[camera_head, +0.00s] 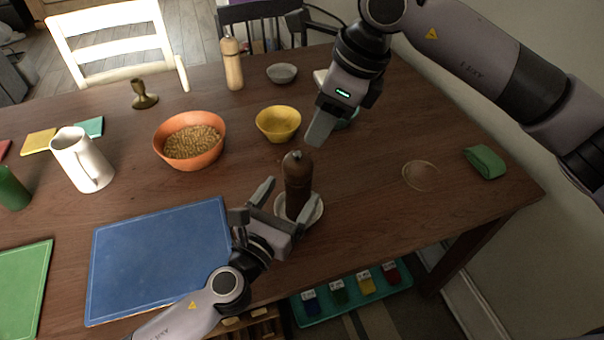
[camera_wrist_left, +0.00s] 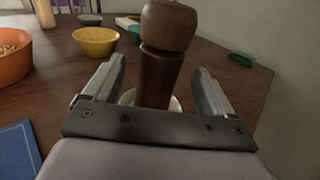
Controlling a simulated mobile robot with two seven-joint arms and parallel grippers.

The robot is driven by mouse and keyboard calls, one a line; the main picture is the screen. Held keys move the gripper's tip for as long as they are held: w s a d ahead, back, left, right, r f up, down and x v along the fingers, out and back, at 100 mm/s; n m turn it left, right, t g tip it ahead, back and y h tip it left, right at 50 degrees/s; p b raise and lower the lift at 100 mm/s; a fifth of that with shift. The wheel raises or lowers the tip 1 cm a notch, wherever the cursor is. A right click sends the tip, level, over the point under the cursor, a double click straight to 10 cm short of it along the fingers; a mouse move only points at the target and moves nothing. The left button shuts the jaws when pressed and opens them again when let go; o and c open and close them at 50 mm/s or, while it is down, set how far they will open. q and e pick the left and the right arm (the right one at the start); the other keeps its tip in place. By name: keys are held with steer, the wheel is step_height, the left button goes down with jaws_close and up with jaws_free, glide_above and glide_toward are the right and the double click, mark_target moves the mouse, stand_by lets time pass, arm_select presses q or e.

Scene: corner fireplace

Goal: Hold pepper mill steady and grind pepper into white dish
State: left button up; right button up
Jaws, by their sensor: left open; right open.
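The dark brown wooden pepper mill (camera_head: 298,182) stands upright over the white dish (camera_head: 314,213) near the table's front edge. In the left wrist view the mill (camera_wrist_left: 161,75) rises between the fingers, and the dish (camera_wrist_left: 176,103) shows partly behind it. My left gripper (camera_head: 288,190) is open, with its fingers on either side of the mill's lower body; no grip shows. My right gripper (camera_head: 318,130) is above and just behind the mill's top, pointing down, apart from it. Its finger gap is hard to see. The dish's middle is hidden by the mill and left gripper.
A blue board (camera_head: 160,255) lies left of my left gripper. An orange bowl of grains (camera_head: 190,140) and a yellow bowl (camera_head: 278,124) stand behind. A light wooden mill (camera_head: 231,64) stands farther back.

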mark_target(302, 176)
arm_select(q)
steer(key=x, duration=0.6)
